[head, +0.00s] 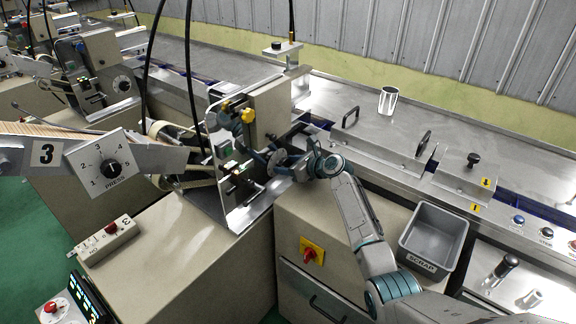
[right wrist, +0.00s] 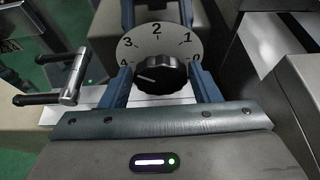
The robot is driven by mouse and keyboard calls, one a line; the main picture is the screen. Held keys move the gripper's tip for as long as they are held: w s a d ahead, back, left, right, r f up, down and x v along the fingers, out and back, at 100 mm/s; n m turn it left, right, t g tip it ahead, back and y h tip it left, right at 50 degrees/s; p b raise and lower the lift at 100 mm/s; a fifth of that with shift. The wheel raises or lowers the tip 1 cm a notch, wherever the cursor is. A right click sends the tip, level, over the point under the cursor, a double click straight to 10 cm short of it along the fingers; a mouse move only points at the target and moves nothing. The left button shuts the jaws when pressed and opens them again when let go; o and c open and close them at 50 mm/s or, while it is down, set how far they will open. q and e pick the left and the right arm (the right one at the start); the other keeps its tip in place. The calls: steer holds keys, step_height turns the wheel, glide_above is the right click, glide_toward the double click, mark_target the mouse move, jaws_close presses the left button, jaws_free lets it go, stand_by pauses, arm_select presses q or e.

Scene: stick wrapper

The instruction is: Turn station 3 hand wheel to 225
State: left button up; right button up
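The knob's white mark points left, near the 4. I cannot tell whether this is the hand wheel; no 225 mark is readable. My right gripper (right wrist: 160,88) is open, its blue fingers on either side of the knob with gaps visible. My left gripper is not in view.
A PRESS dial (head: 115,163) sits left of the machine. A metal bar with black handles (right wrist: 72,78) is left of the dial. A grey SCRAP bin (head: 433,238), a red-yellow switch (head: 311,252) and a metal cup (head: 388,100) stand to the right.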

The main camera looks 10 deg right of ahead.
steer(key=c, duration=0.5)
steer(key=shift+s+a+r+n+p, duration=0.15)
steer(key=shift+n+p, duration=0.35)
steer(key=shift+p, duration=0.5)
steer(key=shift+a+n+t+h+p, duration=0.1)
steer(key=shift+n+t+h+p, duration=0.2)
steer(key=shift+n+t+h, duration=0.15)
steer(key=shift+f+n+t+h, duration=0.25)
steer(key=shift+n+t+h, duration=0.25)
steer(key=shift+n, duration=0.45)
steer(key=o, duration=1)
steer(key=shift+c, duration=0.2)
steer(key=shift+s, duration=0.1)
steer(key=v, duration=1)
steer(key=shift+s+d+r+b, duration=0.15)
steer(key=shift+s+d+b, duration=0.05)
steer(key=shift+s+b, duration=0.1)
